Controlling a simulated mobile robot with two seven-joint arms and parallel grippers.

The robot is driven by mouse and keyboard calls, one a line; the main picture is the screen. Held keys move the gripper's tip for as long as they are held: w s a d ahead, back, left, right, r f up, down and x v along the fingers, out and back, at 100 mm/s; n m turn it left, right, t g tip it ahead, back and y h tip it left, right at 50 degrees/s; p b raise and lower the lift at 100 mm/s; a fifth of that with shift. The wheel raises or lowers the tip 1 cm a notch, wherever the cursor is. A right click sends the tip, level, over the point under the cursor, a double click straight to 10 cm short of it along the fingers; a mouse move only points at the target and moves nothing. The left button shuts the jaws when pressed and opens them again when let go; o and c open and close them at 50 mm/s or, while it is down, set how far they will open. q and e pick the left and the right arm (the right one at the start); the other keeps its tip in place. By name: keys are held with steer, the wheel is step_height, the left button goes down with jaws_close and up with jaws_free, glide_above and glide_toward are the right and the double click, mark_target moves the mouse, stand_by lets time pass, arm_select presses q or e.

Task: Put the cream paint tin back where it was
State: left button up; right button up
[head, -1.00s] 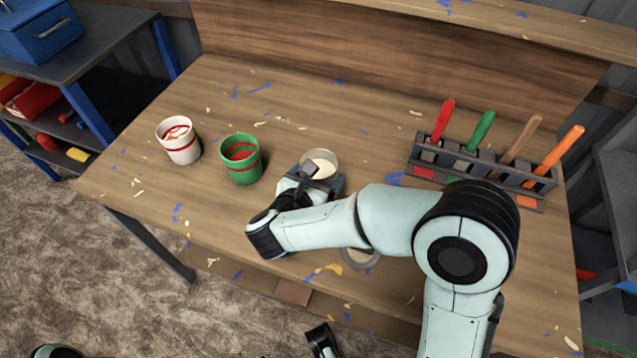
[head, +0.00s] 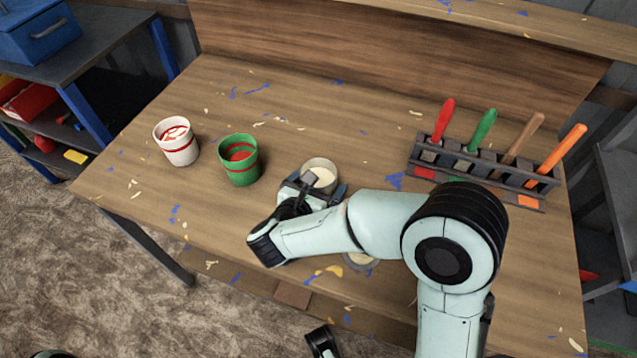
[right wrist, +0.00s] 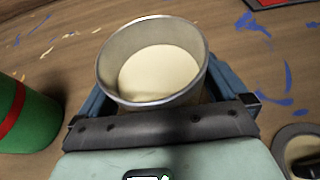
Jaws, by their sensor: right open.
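The cream paint tin (head: 322,164) is a grey metal tin with cream paint inside. It stands upright on the workbench, right of the green tin. My right gripper (head: 314,186) is open, low at the tin's near side, with a finger on each side of it. In the right wrist view the tin (right wrist: 152,62) sits between the blue-grey fingers (right wrist: 160,98); its lower part is hidden by the gripper. A black end piece at the bottom edge of the head view may be my left gripper (head: 322,341); its jaws are not clear.
A green tin (head: 239,168) and a white tin with a red band (head: 178,152) stand to the left. A rack (head: 478,166) with several coloured handles stands at the right. A round grey item (head: 361,261) lies partly behind my right arm. The bench behind the tins is clear.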

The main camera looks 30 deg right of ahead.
steer(key=shift+r, duration=0.2)
steer(key=p+v, duration=0.1)
steer(key=v, duration=1.1)
arm_select(q)
steer(key=shift+s+d+r+g, duration=0.25)
steer(key=shift+s+r, duration=0.2)
steer(key=shift+s, duration=0.15)
steer(key=shift+s+d+r+g, duration=0.15)
steer(key=shift+s+d+r, duration=0.1)
steer(key=shift+s+r, duration=0.25)
steer(key=shift+s, duration=0.1)
